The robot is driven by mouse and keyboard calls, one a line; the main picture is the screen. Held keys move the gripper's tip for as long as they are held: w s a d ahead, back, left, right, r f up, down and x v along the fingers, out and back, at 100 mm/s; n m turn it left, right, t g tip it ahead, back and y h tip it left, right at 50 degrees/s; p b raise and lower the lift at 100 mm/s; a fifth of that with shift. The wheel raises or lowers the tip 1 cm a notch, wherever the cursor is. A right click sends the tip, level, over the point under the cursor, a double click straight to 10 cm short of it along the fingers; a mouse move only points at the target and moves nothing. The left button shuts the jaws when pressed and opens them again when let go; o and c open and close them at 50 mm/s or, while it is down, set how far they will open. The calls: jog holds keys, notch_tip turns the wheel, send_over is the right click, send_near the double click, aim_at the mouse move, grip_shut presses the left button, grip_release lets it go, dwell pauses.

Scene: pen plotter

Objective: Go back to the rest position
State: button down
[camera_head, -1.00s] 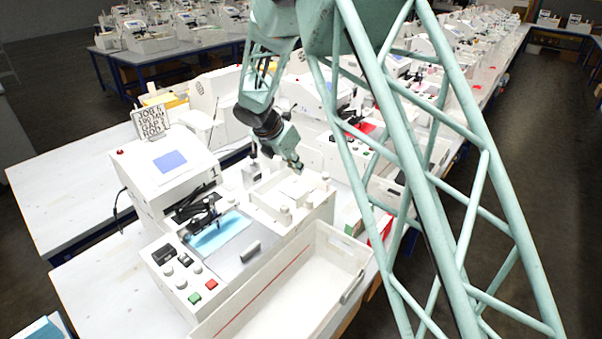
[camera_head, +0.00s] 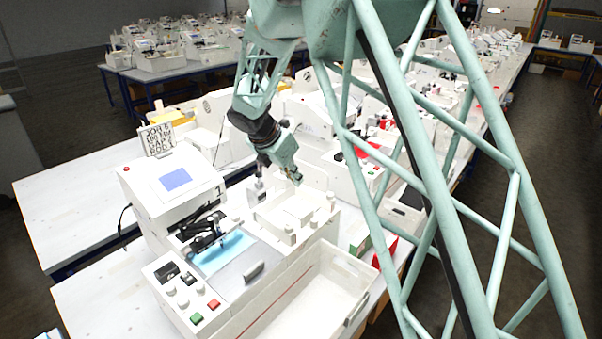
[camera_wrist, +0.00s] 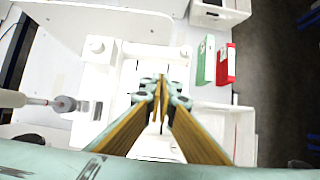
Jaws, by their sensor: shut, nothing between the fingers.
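My gripper (camera_head: 294,177) hangs over the white fixture tray (camera_head: 268,213) at the right of the pen plotter (camera_head: 172,196). In the wrist view my gripper (camera_wrist: 160,88) shows its two fingers together at the tips, with nothing between them. White blocks and round knobs of the fixture lie below it. The plotter has a blue screen, a light-blue sheet (camera_head: 222,252) on its bed and a dark pen carriage (camera_head: 203,234) over the sheet.
A white open bin (camera_head: 318,290) stands in front. The control panel (camera_head: 186,290) has red and green buttons. A green box (camera_wrist: 206,60) and a red box (camera_wrist: 226,64) stand to the right. More plotters fill the tables behind. A sign (camera_head: 157,139) stands behind the plotter.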

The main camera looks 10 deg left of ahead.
jog(key=s+d+r+m+b, duration=0.1)
jog(key=s+d+r+m, duration=0.4)
jog(key=d, duration=0.3)
jog(key=s+d+r+m+b, duration=0.25)
jog(key=s+d+r, duration=0.25)
jog(key=d+r, duration=0.25)
jog(key=s+d+r+m+g+b, duration=0.1)
jog(key=s+d+r+m, duration=0.25)
jog(key=s+d, duration=0.3)
jog(key=s+d+r+m+g+b, duration=0.1)
jog(key=s+d+r+m, duration=0.1)
jog(key=s+d+m, duration=0.35)
jog(key=s+d+f+m+y+b, duration=0.1)
jog(key=s+m, duration=0.3)
jog(key=s, duration=0.8)
jog(key=s+d+f+m+y+b, duration=0.1)
jog(key=s+d+m, duration=0.3)
jog(key=s, duration=0.8)
jog(key=s+d+f+m+y+b, duration=0.1)
jog(key=s+m, duration=0.4)
jog(key=s, duration=0.7)
jog(key=shift+d+f+t+b, duration=0.4)
jog(key=shift+d+f+b, duration=0.1)
jog(key=shift+d+b, duration=0.3)
jog(key=c, duration=3.4)
grip_release()
